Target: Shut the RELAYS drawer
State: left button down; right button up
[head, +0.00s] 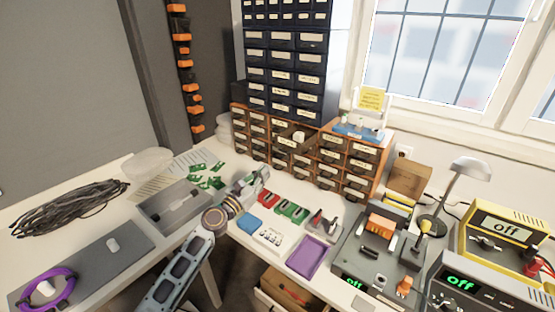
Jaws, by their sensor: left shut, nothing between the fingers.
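The brown cabinet of small labelled drawers (327,170) stands at the back of the bench. One drawer (290,138) in its upper part, left of the middle, looks pulled out, with a pale item at it. The labels are too small to read, so I cannot tell from lettering which drawer is RELAYS. My left gripper (261,174) is shut and empty. It is in front of the cabinet's left part, below and left of the pulled-out drawer, and looks apart from it. My right gripper is not in view.
A dark drawer cabinet (285,60) rises behind. Red and green small bins (291,211), a blue box (249,223) and a purple tray (309,257) lie on the bench before the cabinet. A grey tray (168,212) is at left. A lamp (470,168) and instruments crowd the right.

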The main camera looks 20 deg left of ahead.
pick_arm(q)
jog(key=x, duration=0.8)
jog(key=shift+w, duration=0.25)
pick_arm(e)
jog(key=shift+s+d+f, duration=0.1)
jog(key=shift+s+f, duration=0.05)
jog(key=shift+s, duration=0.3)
pick_arm(q)
jog(key=shift+d, duration=0.1)
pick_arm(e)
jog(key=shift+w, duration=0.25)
